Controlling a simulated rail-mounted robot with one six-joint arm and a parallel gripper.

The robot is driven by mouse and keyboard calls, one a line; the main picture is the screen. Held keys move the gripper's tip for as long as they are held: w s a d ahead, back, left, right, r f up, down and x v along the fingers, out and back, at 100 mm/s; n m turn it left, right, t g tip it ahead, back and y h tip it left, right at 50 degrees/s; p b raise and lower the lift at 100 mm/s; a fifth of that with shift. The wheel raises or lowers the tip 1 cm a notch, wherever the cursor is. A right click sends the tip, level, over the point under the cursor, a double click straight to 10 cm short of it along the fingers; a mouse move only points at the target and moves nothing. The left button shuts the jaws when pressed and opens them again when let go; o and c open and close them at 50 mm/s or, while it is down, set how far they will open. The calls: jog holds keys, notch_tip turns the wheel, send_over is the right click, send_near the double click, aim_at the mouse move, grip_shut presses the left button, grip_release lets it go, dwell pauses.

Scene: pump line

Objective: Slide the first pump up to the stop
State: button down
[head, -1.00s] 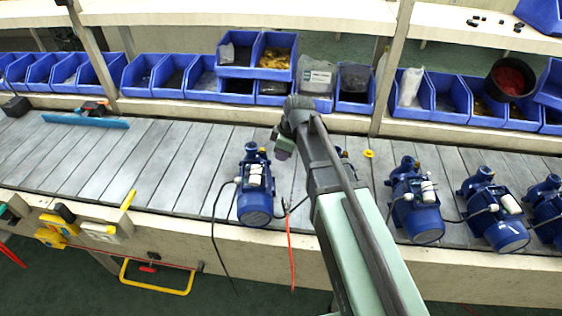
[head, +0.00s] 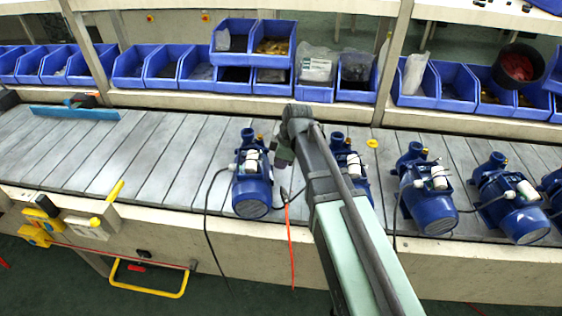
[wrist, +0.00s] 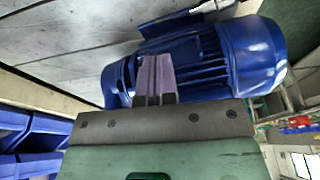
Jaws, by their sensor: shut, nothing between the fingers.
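The first pump (head: 252,182), blue with a white box on its side, stands upright on the grey slatted belt (head: 120,160). It is the leftmost of a row of pumps. A blue bar (head: 75,113) across the far left of the belt looks like the stop. Clear belt lies between it and the pump. My gripper (head: 276,148) is just right of the first pump, lowered to its level. In the wrist view, my shut, empty fingers (wrist: 155,80) are in front of a blue ribbed pump body (wrist: 205,60). I cannot tell whether they touch it.
A second pump (head: 350,165) stands right of my gripper, partly hidden by my arm. More pumps (head: 427,190) stand further right, with dark cables. A red cord (head: 290,245) hangs over the front edge. Blue bins (head: 235,70) line the back.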

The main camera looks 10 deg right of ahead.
jog(key=b+x, duration=0.2)
jog(key=d+b+x, duration=0.1)
jog(key=b+x, duration=0.1)
jog(key=x, duration=0.1)
jog(key=b+x, duration=0.2)
jog(key=shift+s+d+f, duration=0.25)
jog(key=shift+d+f, duration=0.05)
jog(key=shift+f, duration=0.1)
jog(key=shift+a+r, duration=0.1)
dwell(1.4)
jog(key=shift+w+a, duration=0.2)
jog(key=shift+a, duration=0.15)
jog(key=shift+w+a, duration=0.25)
jog(key=shift+a, duration=0.55)
jog(key=shift+w+a, duration=0.25)
jog(key=shift+a, duration=0.6)
jog(key=shift+w+a, duration=0.25)
jog(key=shift+a, duration=0.55)
jog(key=shift+a, duration=0.1)
jog(key=shift+w+a, duration=0.3)
jog(key=shift+a, duration=0.6)
jog(key=shift+w+a, duration=0.35)
jog(key=shift+a, duration=0.6)
jog(key=shift+w+a, duration=0.3)
jog(key=shift+a, duration=0.6)
jog(key=shift+a, duration=0.15)
